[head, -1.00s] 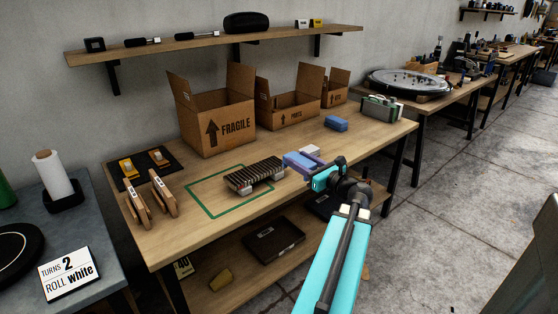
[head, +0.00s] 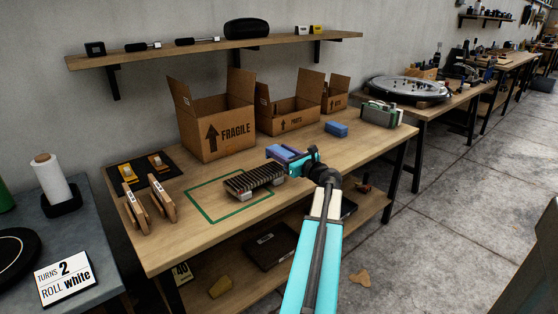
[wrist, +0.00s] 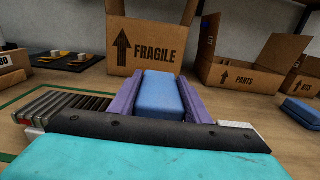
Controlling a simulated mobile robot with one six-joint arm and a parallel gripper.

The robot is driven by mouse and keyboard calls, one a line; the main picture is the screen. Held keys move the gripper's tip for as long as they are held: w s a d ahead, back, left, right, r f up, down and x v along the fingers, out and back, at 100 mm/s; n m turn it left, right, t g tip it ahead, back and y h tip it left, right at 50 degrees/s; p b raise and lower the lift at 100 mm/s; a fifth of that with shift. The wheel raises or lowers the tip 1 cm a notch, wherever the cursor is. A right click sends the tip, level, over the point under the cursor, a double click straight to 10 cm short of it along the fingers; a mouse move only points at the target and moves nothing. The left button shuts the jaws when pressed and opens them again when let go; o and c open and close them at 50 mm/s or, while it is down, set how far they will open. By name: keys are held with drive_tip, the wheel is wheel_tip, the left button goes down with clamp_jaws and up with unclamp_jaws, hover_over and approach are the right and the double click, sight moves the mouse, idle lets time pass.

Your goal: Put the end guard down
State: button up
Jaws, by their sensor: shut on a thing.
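My gripper (head: 285,152) is shut on the end guard, a blue block (wrist: 160,93) held between two purple fingers in the wrist view. In the head view, the gripper is above the table, just behind and right of a dark slatted stack (head: 254,180). In the wrist view, the stack (wrist: 65,106) is left of the gripper. The gap under the held guard cannot be judged.
A second blue block (head: 336,129) lies on the table (head: 165,253) farther right. Open cardboard boxes (head: 226,128) stand behind, one marked FRAGILE. Wooden clamps (head: 134,209) and a black mat (head: 143,173) are at the left. A pale block (wrist: 237,125) sits right of the gripper.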

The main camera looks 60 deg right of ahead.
sight(279, 165)
drive_tip(key=shift+w+d, duration=0.1)
drive_tip(key=shift+w, duration=0.1)
drive_tip(key=shift+w+d, duration=0.25)
drive_tip(key=shift+w, duration=0.2)
drive_tip(key=shift+w+f+b, duration=0.1)
drive_tip(key=shift+f+b, duration=0.3)
drive_tip(key=shift+f, duration=1.4)
drive_tip(key=shift+f, duration=0.2)
drive_tip(key=o, duration=1)
drive_tip(key=shift+r, duration=0.15)
